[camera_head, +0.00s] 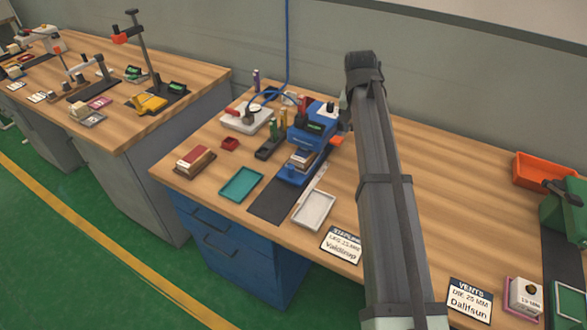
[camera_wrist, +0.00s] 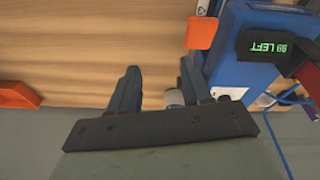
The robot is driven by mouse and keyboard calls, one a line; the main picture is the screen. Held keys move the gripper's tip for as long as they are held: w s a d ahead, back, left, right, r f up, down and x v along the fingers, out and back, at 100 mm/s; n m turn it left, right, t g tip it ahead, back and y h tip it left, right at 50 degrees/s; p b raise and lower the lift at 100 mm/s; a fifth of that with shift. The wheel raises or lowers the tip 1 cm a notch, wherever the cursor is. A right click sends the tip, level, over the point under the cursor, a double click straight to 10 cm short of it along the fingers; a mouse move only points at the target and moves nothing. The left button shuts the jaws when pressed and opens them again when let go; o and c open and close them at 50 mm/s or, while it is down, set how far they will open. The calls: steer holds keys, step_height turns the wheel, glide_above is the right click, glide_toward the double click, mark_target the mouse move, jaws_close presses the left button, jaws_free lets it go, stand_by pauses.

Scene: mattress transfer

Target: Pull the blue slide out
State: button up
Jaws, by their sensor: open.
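A blue machine (camera_head: 312,125) with a green-lit display stands towards the back of the wooden bench. A blue slide-like tray (camera_head: 289,176) shows at its front, with a brown and pale block (camera_head: 300,158) on it. An orange tab (camera_head: 337,141) sticks out at the machine's right side. My gripper (camera_wrist: 158,88) is open beside the machine. In the wrist view the machine (camera_wrist: 232,45) and the orange tab (camera_wrist: 201,32) are to the right of the fingers. A small pale cylinder (camera_wrist: 174,97) shows near the right finger. The blue slide cannot be made out in the wrist view.
A teal tray (camera_head: 241,184), a white tray (camera_head: 314,211) and a red-brown block (camera_head: 195,160) lie around the machine's front. A blue cable (camera_head: 287,45) hangs behind. An orange bin (camera_head: 540,172) stands far right.

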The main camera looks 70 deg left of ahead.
steer(key=g+h, duration=0.2)
glide_above(291, 167)
step_height(291, 167, down, 14)
steer(key=shift+a+f, duration=0.1)
jaws_close()
stand_by(0.5)
